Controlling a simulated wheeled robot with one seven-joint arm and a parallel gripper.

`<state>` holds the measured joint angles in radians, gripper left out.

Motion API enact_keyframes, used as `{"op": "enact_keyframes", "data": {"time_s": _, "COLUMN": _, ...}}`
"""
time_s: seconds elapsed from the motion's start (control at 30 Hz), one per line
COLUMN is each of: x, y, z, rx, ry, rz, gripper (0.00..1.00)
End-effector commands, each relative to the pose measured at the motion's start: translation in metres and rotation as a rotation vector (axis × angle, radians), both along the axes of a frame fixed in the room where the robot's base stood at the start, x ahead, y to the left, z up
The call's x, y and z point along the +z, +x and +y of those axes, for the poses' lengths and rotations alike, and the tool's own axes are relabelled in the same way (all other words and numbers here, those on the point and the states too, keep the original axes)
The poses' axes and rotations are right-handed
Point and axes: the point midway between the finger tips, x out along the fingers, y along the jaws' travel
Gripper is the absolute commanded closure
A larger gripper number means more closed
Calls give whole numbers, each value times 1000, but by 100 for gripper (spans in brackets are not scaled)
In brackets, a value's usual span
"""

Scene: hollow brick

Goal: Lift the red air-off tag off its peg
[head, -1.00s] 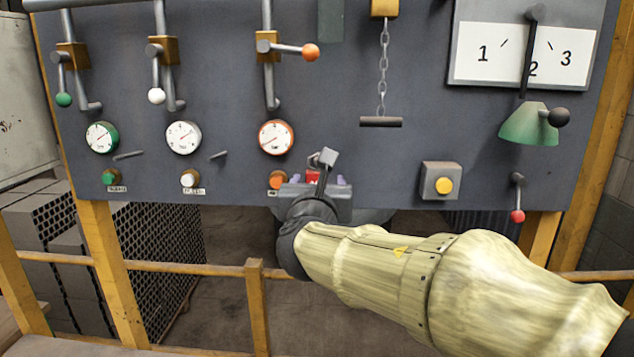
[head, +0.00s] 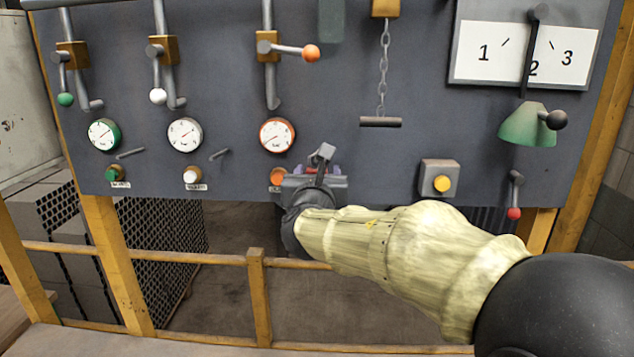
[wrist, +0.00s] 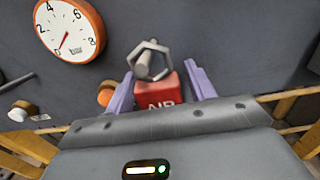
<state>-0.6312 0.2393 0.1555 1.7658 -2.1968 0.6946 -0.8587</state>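The red tag (wrist: 168,92) hangs at the panel in the wrist view, its pale lettering partly cut off by my gripper's body. A grey hexagonal ring (wrist: 137,57) stands above it around a grey peg (wrist: 146,66). My gripper (wrist: 160,76) is open, with one purple finger on each side of the tag and a gap between each finger and the tag. In the head view my gripper (head: 322,169) is at the panel's lower edge, below and right of the orange-rimmed gauge (head: 276,135).
An orange knob (head: 277,177) sits close left of my gripper. A yellow button box (head: 439,179) is to the right, and a chain with a bar handle (head: 380,122) hangs above right. A yellow railing (head: 257,262) runs below the panel.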

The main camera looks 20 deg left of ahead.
Motion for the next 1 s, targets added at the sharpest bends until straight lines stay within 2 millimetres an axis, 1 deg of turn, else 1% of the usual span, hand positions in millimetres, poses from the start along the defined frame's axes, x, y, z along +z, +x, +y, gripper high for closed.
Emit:
{"op": "enact_keyframes", "data": {"time_s": 0.03, "x": 0, "y": 0, "z": 0, "rx": 0, "ry": 0, "rz": 0, "gripper": 56}}
{"op": "enact_keyframes", "data": {"time_s": 0.1, "x": 0, "y": 0, "z": 0, "rx": 0, "ry": 0, "rz": 0, "gripper": 70}}
{"op": "enact_keyframes", "data": {"time_s": 0.2, "x": 0, "y": 0, "z": 0, "rx": 0, "ry": 0, "rz": 0, "gripper": 86}}
{"op": "enact_keyframes", "data": {"time_s": 0.57, "x": 0, "y": 0, "z": 0, "rx": 0, "ry": 2, "rz": -1, "gripper": 86}}
{"op": "enact_keyframes", "data": {"time_s": 0.7, "x": 3, "y": 0, "z": 0, "rx": -1, "ry": 4, "rz": -2, "gripper": 86}}
{"op": "enact_keyframes", "data": {"time_s": 0.87, "x": 3, "y": -30, "z": -7, "rx": 2, "ry": 3, "rz": -2, "gripper": 86}}
{"op": "enact_keyframes", "data": {"time_s": 1.0, "x": 2, "y": -64, "z": -15, "rx": 3, "ry": 3, "rz": -3, "gripper": 86}}
